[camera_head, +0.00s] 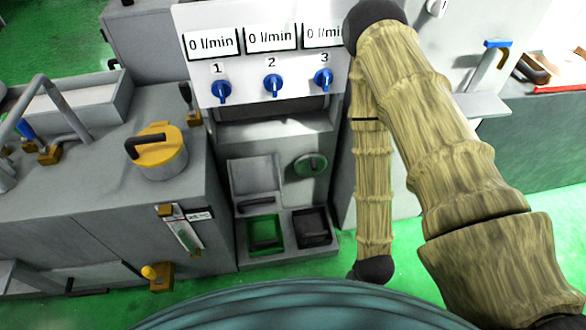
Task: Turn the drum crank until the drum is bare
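A small green disc with a dark handle (311,166), which looks like the crank, sits on the front of the grey machine (290,133) below the flow panel. I cannot tell the drum itself for certain; a dark recess (280,108) lies just under the panel, partly covered by it. Below are a green-lined bin (264,233) and a dark bin (312,228) side by side. My arm comes down just right of the crank, ending in view at a black joint. My gripper is not in view, and nothing shows touching the crank.
A white panel (262,72) carries three blue knobs and displays, two reading 0 l/min and one partly covered by my arm. At left, a grey tank (90,195) bears a yellow lid (158,145) with a black handle. Green floor (412,262) shows at right.

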